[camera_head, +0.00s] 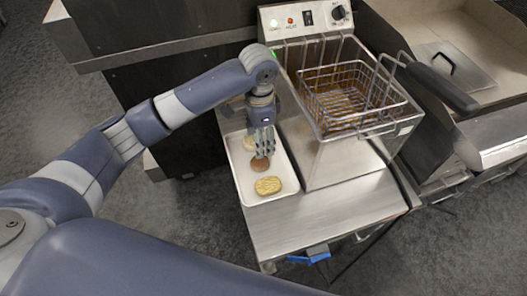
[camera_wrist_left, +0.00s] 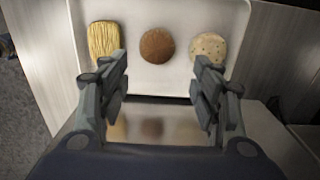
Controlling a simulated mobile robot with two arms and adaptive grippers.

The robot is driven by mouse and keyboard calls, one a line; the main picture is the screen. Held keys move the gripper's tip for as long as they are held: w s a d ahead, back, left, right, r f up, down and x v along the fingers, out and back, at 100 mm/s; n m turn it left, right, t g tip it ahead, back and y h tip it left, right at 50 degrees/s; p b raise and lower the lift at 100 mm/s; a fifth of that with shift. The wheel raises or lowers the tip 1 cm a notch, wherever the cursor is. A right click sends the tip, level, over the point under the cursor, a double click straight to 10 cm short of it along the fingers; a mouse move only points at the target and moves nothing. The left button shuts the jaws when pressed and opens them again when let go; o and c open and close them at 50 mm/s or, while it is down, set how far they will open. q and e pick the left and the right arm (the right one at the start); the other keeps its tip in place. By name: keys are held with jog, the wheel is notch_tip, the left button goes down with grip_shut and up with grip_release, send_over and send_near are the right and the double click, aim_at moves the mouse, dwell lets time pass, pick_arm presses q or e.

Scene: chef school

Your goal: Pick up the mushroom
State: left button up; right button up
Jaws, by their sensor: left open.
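A round brown piece, which looks like the mushroom (camera_head: 260,164), lies on a white tray (camera_head: 285,195). In the left wrist view the mushroom (camera_wrist_left: 157,45) is in the middle of a row, between a ridged yellow piece (camera_wrist_left: 104,41) and a pale speckled round piece (camera_wrist_left: 208,46). My left gripper (camera_head: 264,153) points down over the tray, close to the mushroom and partly covering it in the head view. In the wrist view the left gripper (camera_wrist_left: 161,68) has its fingers spread wide, with nothing between them. My right gripper is not in view.
The tray sits on a steel counter (camera_head: 330,215). A fryer with a wire basket (camera_head: 345,95) stands directly right of the tray, its black handle (camera_head: 442,88) reaching right. The yellow piece also shows at the tray's near end in the head view (camera_head: 268,185).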

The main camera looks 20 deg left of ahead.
pick_arm(q)
send_over(260, 160)
notch_tip(260, 160, down, 4)
jog(key=shift+s+f, duration=0.1)
jog(key=shift+f, duration=0.35)
notch_tip(260, 160, down, 5)
jog(key=shift+a+r, duration=0.1)
jog(key=shift+r, duration=0.1)
jog(key=c, duration=0.7)
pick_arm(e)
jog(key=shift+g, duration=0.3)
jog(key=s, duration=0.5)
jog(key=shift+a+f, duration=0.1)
